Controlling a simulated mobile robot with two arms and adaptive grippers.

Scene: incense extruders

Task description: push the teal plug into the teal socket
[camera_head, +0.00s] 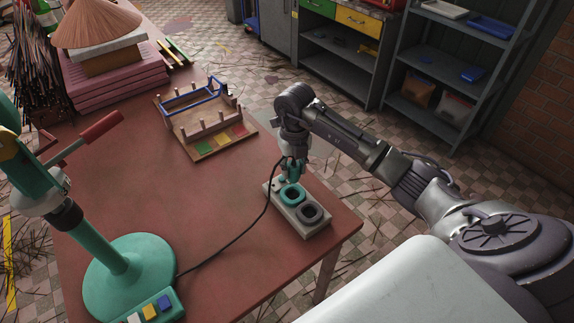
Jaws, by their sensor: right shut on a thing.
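A pale socket block (312,230) lies near the right edge of the red-brown table. A teal socket ring (292,194) is in the middle of its top, with a dark grey socket ring (310,212) nearer to me. My right gripper (293,174) is over the block's far end, just beyond the teal ring, and pointing down. It is shut on the teal plug, which shows only as a small teal patch between the fingers. I cannot tell whether the plug touches the block. My left gripper is out of view.
A black cable (243,233) runs from my right gripper to the teal extruder stand (130,270) at front left. A wooden rack (205,118) with a blue frame stands farther back. Pink stacked slabs (118,88) and incense sticks are at back left. The table's middle is clear.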

